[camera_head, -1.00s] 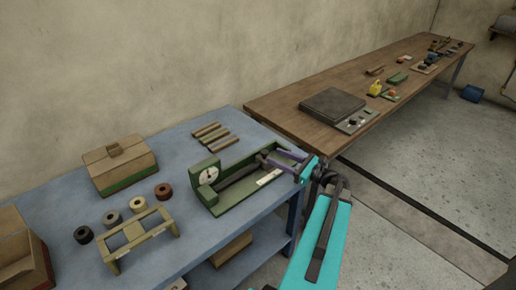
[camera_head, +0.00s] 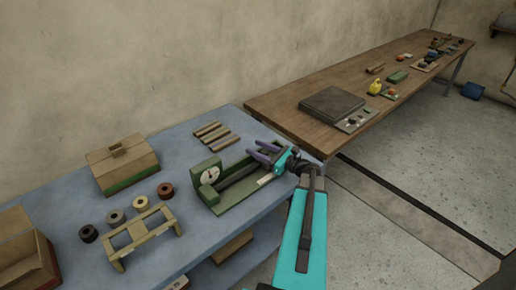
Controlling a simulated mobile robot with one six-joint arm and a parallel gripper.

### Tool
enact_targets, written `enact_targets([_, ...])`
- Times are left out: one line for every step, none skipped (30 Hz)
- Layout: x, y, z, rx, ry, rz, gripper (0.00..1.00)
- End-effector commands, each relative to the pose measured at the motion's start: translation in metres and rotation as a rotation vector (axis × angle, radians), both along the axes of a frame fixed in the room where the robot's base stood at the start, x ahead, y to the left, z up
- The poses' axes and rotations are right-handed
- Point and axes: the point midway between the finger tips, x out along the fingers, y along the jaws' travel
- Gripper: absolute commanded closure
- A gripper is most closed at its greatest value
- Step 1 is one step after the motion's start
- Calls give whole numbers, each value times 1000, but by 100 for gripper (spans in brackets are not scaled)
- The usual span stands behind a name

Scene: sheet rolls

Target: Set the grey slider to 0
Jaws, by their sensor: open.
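A green device (camera_head: 228,205) with a round white dial (camera_head: 210,174) stands on the blue table. A dark bar (camera_head: 240,174) runs along inside its tray, and a pale strip (camera_head: 265,179) lies along its front side. I cannot make out the grey slider for certain; it is too small or hidden by my gripper. My gripper (camera_head: 253,148), with purple fingers, is open over the device's right end, fingers pointing left and a little back. Nothing shows between the fingers. I cannot tell whether they touch the device.
Several sticks (camera_head: 212,134) lie behind the device. A tan frame (camera_head: 137,233), several small rolls (camera_head: 139,203) and a lidded box (camera_head: 122,165) stand to its left. A wooden table (camera_head: 290,112) with a dark grey slab (camera_head: 332,104) adjoins on the right.

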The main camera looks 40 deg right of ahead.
Motion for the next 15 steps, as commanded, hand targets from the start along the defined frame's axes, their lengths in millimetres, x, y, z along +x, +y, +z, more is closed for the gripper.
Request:
enact_targets([1, 0, 0, 0, 0, 0, 56])
enact_targets([1, 0, 0, 0, 0, 0, 56])
enact_targets([1, 0, 0, 0, 0, -1, 56])
enact_targets([1, 0, 0, 0, 0, -1, 56])
enact_targets([1, 0, 0, 0, 0, -1, 56])
enact_targets([0, 0, 0, 0, 0, -1, 56])
enact_targets([0, 0, 0, 0, 0, -1, 56])
enact_targets([0, 0, 0, 0, 0, -1, 56])
enact_targets([0, 0, 0, 0, 0, -1, 63])
enact_targets([0, 0, 0, 0, 0, -1, 68])
enact_targets([0, 0, 0, 0, 0, -1, 73])
enact_targets([0, 0, 0, 0, 0, -1, 79])
enact_targets([0, 0, 0, 0, 0, -1, 84])
enact_targets([0, -1, 0, 0, 0, -1, 90])
enact_targets([0, -1, 0, 0, 0, -1, 96])
